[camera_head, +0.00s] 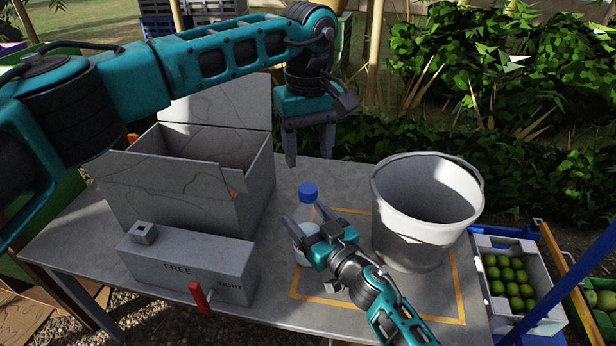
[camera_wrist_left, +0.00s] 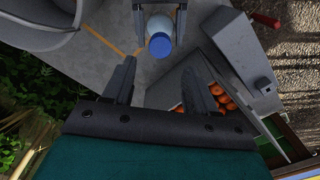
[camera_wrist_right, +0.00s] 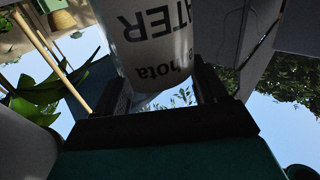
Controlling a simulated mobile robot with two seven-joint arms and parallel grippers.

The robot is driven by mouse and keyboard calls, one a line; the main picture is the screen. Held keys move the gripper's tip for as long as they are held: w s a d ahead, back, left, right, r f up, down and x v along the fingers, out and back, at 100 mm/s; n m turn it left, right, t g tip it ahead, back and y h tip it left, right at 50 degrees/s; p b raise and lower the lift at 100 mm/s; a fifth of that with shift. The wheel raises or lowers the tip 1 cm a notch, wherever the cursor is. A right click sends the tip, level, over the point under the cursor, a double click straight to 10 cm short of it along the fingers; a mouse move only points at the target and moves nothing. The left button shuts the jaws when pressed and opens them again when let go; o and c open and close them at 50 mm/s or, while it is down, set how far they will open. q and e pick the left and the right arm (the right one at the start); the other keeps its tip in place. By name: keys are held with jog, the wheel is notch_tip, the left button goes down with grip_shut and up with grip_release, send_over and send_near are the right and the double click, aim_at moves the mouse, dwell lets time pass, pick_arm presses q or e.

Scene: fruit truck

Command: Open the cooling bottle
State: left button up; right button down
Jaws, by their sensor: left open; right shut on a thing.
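A clear bottle (camera_head: 304,254) with a white label and a blue cap (camera_head: 308,192) is upright at the left part of the yellow square on the table. The cap is on the bottle. My right gripper (camera_head: 306,218) is shut on the bottle's body from the front right; whether its base touches the table is unclear. In the right wrist view the label (camera_wrist_right: 155,28) reads "WATER" upside down between the fingers. My left gripper (camera_head: 308,157) is open and empty, pointing down above and slightly behind the cap. The cap also shows beyond its fingers in the left wrist view (camera_wrist_left: 160,45).
A large white bucket (camera_head: 415,245) stands right of the bottle. A grey open box (camera_head: 165,195) with oranges is at the left. A grey block (camera_head: 190,268) marked "FREE" and "TIGHT" with a red lever (camera_head: 201,295) sits in front. A crate of limes (camera_head: 545,325) is beyond the table's right edge.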

aim_at(308, 188)
pick_arm(q)
jog(key=shift+m, duration=1)
jog(key=shift+f, duration=0.2)
notch_tip(308, 188, down, 8)
jog(key=shift+r, duration=0.2)
